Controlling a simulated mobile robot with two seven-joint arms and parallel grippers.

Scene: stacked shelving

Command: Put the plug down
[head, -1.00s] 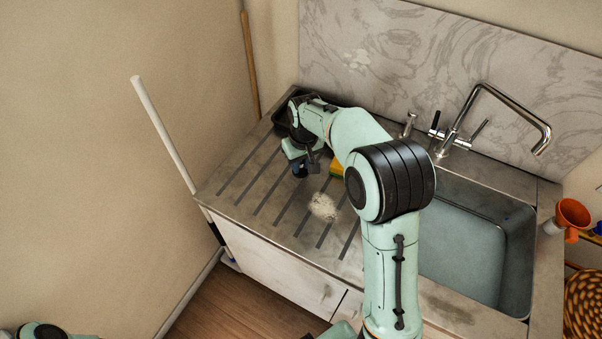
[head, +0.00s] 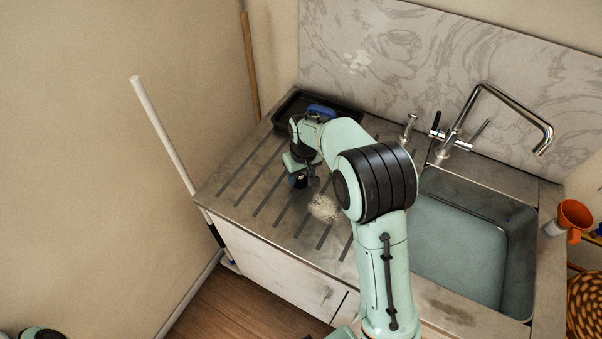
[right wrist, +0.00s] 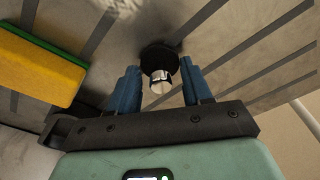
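In the right wrist view the plug (right wrist: 160,62), a black rubber disc with a shiny metal knob, appears to rest on the metal drainboard (head: 262,190). My right gripper (right wrist: 160,88) has its two blue fingers apart on either side of the knob, with a visible gap on each side. In the head view my right gripper (head: 302,180) is low over the grooved drainboard, left of the sink, and the plug cannot be made out there. My left gripper is out of view; only a bit of my left arm shows at the bottom left.
A black tray (head: 287,109) with a blue item stands at the back of the drainboard. A yellow-green sponge (right wrist: 40,68) shows beside the fingers. The sink (head: 465,245) and tap (head: 500,100) are to the right.

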